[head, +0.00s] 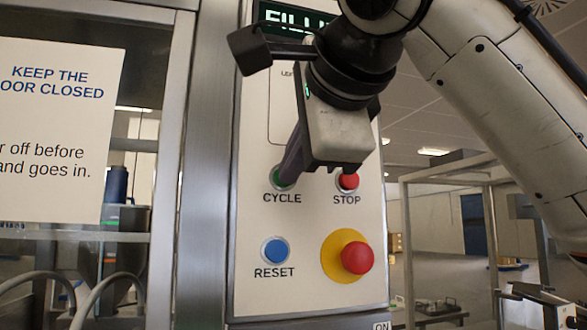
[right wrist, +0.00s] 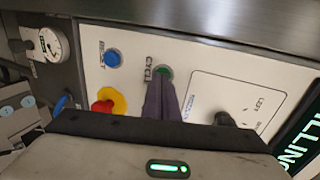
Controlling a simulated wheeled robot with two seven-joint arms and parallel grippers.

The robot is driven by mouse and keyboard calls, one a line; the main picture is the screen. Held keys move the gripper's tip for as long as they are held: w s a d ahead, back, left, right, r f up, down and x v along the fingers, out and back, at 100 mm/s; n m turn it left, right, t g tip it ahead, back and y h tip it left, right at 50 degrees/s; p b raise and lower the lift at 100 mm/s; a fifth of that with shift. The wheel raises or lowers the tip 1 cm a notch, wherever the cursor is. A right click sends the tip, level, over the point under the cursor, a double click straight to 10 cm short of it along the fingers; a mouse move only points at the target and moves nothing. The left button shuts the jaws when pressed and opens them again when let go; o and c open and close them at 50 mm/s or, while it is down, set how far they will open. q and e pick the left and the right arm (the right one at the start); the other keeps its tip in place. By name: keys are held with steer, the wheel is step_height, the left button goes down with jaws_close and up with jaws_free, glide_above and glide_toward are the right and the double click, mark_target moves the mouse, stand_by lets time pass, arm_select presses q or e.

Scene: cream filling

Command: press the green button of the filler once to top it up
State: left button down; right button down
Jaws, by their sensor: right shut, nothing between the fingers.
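The filler's white control panel (head: 300,225) fills the middle of the head view. Its green button (head: 277,180), labelled CYCLE, is partly covered by my fingers. It also shows in the right wrist view (right wrist: 164,71), just beyond the fingertips. My right gripper (head: 287,176) is shut and empty, its dark fingers pointing at the panel with their tips at the green button. I cannot tell whether the tips touch it. The tips also show in the right wrist view (right wrist: 158,78). The display (head: 285,17) is partly hidden by my arm. My left gripper is not in view.
A red STOP button (head: 348,181) sits right of the green one. Below are a blue RESET button (head: 275,251) and a red emergency knob (head: 356,257) on a yellow disc. A sign (head: 60,125) hangs on the glass door at left. A gauge (right wrist: 47,45) shows in the wrist view.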

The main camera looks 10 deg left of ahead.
steer(key=f+b+v, duration=0.1)
steer(key=b+v, duration=0.1)
steer(key=v, duration=1.1)
steer(key=shift+s+b, duration=0.25)
steer(key=shift+b, duration=0.15)
